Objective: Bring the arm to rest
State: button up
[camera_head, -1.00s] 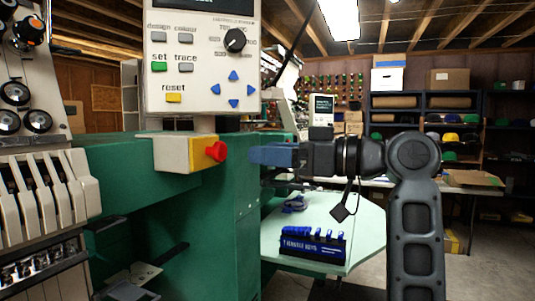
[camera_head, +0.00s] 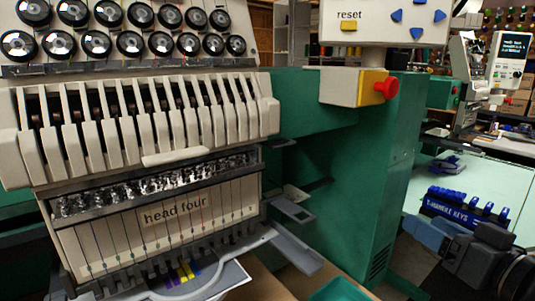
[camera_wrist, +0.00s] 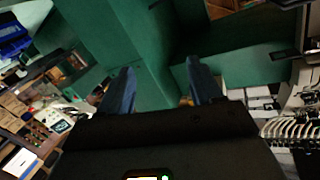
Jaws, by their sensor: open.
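My gripper (camera_head: 428,234) shows at the lower right of the head view, its blue fingers pointing left toward the green machine body (camera_head: 372,170). In the wrist view my gripper (camera_wrist: 160,88) has its two blue fingers spread apart with nothing between them. The green machine body fills the background beyond the fingers there. Part of my arm (camera_head: 490,265) is cut off by the lower right edge of the head view.
The embroidery head marked "head four" (camera_head: 170,215) fills the left. A red button (camera_head: 387,87) on a yellow-white box sticks out under the control panel (camera_head: 385,22). A blue T-handle key rack (camera_head: 462,208) stands on the pale green table (camera_head: 412,190) close behind my gripper.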

jog(key=s+a+f+m+g+h, duration=0.1)
jog(key=s+f+h, duration=0.1)
jog(key=s+f, duration=0.65)
jog(key=s+a+f+m+h, duration=0.1)
jog(key=s+f+m+h, duration=0.15)
jog(key=s+f, duration=0.55)
jog(key=s+a+r+n, duration=0.1)
jog(key=s, duration=1)
jog(key=s+a+r+n, duration=0.1)
jog(key=s+a+n, duration=0.1)
jog(key=s, duration=1)
jog(key=shift+a+r, duration=0.15)
jog(key=shift+h, duration=0.25)
